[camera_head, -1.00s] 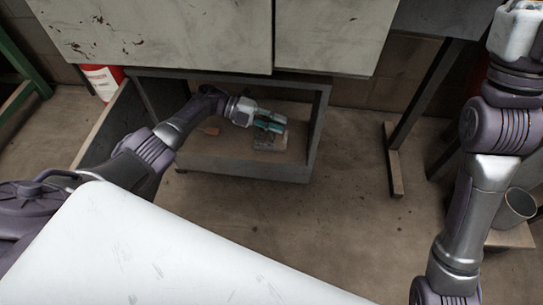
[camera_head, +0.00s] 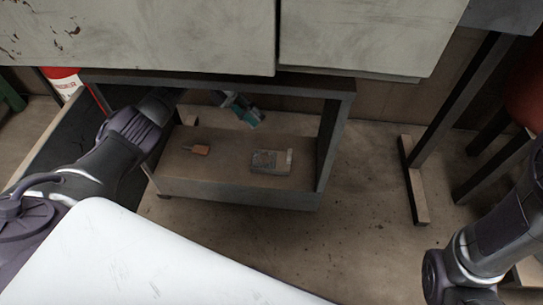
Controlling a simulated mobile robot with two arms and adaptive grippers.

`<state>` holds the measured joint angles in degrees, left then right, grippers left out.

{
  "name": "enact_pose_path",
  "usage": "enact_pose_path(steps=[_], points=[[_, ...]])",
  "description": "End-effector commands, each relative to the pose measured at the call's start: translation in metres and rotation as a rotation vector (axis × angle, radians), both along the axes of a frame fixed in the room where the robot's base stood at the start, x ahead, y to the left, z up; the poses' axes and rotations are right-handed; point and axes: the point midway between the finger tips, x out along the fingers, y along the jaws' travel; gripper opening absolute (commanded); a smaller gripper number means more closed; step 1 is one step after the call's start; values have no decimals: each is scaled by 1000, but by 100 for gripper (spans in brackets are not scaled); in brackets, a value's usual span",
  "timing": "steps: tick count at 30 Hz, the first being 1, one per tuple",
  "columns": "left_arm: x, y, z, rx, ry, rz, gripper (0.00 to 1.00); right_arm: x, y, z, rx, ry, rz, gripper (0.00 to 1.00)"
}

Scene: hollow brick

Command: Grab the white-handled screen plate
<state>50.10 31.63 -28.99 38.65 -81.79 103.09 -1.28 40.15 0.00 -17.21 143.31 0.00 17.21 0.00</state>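The dark-framed shelf (camera_head: 240,193) has a front lip and side posts around the bay. Pale cabinet doors (camera_head: 360,35) hang above. A red extinguisher (camera_head: 63,82) stands at the left. Floor in front is clear.

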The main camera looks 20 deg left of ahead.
Motion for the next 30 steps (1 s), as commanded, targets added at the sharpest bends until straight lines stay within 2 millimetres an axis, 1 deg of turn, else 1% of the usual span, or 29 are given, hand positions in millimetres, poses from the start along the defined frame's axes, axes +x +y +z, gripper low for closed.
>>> enact_pose_path(steps=[1, 3, 6, 9, 14, 17, 21, 24, 27, 30], points=[[-3, -10, -9, -3, -1, -4, 25, 0, 0, -4, 0, 0, 0, 37], [-5, -23, -17, -2, -1, -4, 25, 0, 0, -9, 0, 0, 0, 37], [-8, -39, -26, -3, -1, -3, 25, 0, 0, -14, 0, 1, 0, 37], [-9, -50, -32, -2, -2, -1, 25, 0, 0, -18, 0, 1, 0, 37], [-11, -58, -37, -2, 0, 1, 25, 0, 0, -22, 0, 1, 0, 37], [-13, -68, -44, -2, -2, -1, 25, 0, 0, -32, 0, 1, 0, 37], [-17, -86, -54, -3, -3, 0, 25, 0, 0, -51, 0, 0, 0, 37], [-19, -97, -58, -4, -2, 1, 25, 0, 0, -57, -1, 1, -1, 37], [-19, -102, -59, -2, -2, 2, 25, 0, 0, -59, -1, 1, -1, 37], [-19, -103, -58, -1, -1, 3, 25, 0, 0, -58, -1, 1, -1, 37]])
